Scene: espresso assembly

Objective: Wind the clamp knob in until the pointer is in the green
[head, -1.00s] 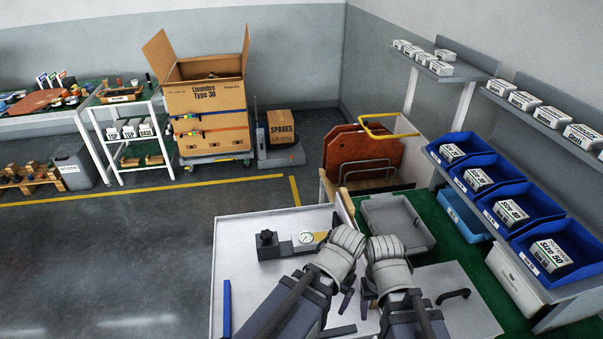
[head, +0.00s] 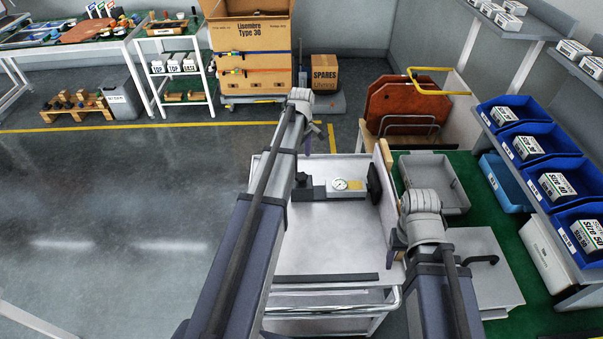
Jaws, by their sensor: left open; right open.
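The clamp fixture (head: 318,193) lies on the white cart top, with a dark block at its left end partly behind my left arm. Its round white dial (head: 340,184) sits mid-body, beside a brass-coloured part (head: 356,186). A dark round knob (head: 375,183) stands at the right end. The dial's pointer and any green band are too small to read. My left gripper (head: 311,132) is open and empty above the cart's far edge, beyond the fixture. My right gripper (head: 398,240) is open at the cart's right edge, nearer than the knob and apart from it.
A dark strip (head: 326,278) lies on the near part of the cart top (head: 330,245). An upright board (head: 383,165) stands just right of the knob. A grey tray (head: 450,183) and a light panel with a dark handle (head: 484,262) are on the green bench at right.

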